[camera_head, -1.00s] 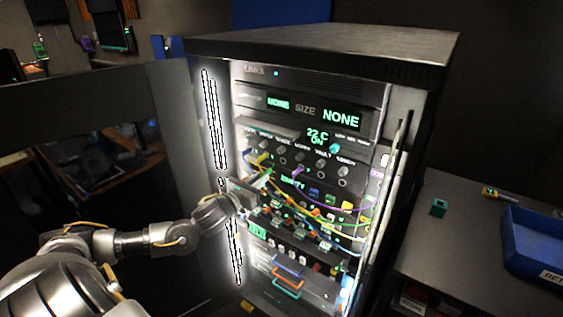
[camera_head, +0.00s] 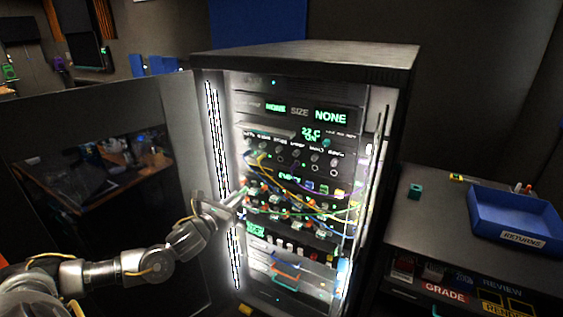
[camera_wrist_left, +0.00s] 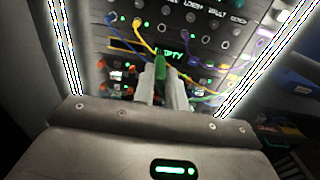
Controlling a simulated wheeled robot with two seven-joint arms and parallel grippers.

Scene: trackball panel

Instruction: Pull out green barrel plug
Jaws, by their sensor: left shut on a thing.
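The green barrel plug (camera_wrist_left: 160,68) stands between the fingertips of my left gripper (camera_wrist_left: 163,82) in the left wrist view. The gripper is shut on it, and a green cable runs off to the right. In the head view my left gripper (camera_head: 240,198) reaches into the open rack (camera_head: 300,52) from the left, in front of its patch rows. The plug is too small to make out there. I cannot tell whether the plug's far end is still in a socket. My right gripper is not in view.
Yellow, blue and purple cables (camera_head: 290,183) hang across the panel close to the gripper. The open rack door (camera_head: 100,110) stands at the left. A blue returns tray (camera_head: 515,215) and a small teal block (camera_head: 415,191) are on the side counter (camera_head: 430,230).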

